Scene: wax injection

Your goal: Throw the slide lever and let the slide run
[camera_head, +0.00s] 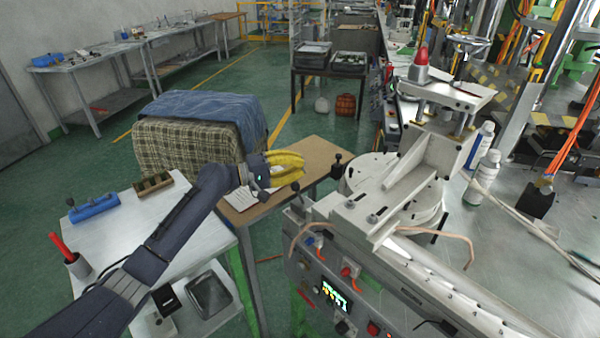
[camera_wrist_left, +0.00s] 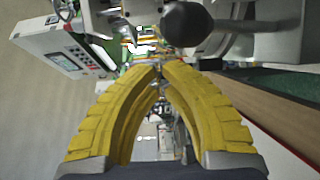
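A black ball-knob lever (camera_head: 337,165) stands at the left end of the slide machine. A second small black knob (camera_head: 295,187) shows lower, beside the machine's corner. In the left wrist view a large black ball knob (camera_wrist_left: 187,24) is just beyond the fingertips; I cannot tell which of the two it is. My left gripper (camera_head: 302,168) points right toward the machine, short of the lever. Its yellow fingers meet at the tips in the left wrist view (camera_wrist_left: 161,70), with nothing between them. The light metal slide (camera_head: 400,200) carries an angled bracket. My right gripper is out of view.
A control panel (camera_head: 335,297) with buttons and a lit screen is on the machine front. A bent copper-coloured tube (camera_head: 450,236) crosses its top. A brown board table (camera_head: 312,152) lies under the gripper. White bottles (camera_head: 482,175) stand on the right.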

